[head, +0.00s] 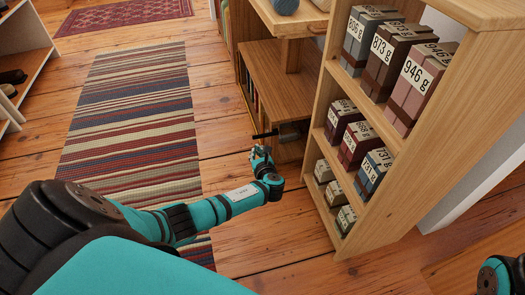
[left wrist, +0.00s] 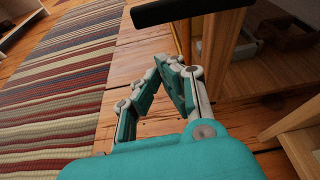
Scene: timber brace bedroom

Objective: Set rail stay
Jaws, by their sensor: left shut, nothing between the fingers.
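A short black bar (head: 265,134) sticks out at the lower front of the low wooden cabinet (head: 268,68); I take it for the rail stay, though I cannot be sure. It also crosses the top of the left wrist view (left wrist: 190,10), in front of a wooden upright. My teal left gripper (head: 258,151) is just below and in front of the bar, apart from it as far as I can tell. In the left wrist view its fingers (left wrist: 172,63) come together with nothing between them. My right gripper is out of view.
An open wooden shelf (head: 322,115) with several weight-labelled boxes (head: 386,62) stands at right, close beside my left gripper. A striped rug (head: 130,120) lies on the plank floor at left. A white shelf (head: 30,55) stands at the far left.

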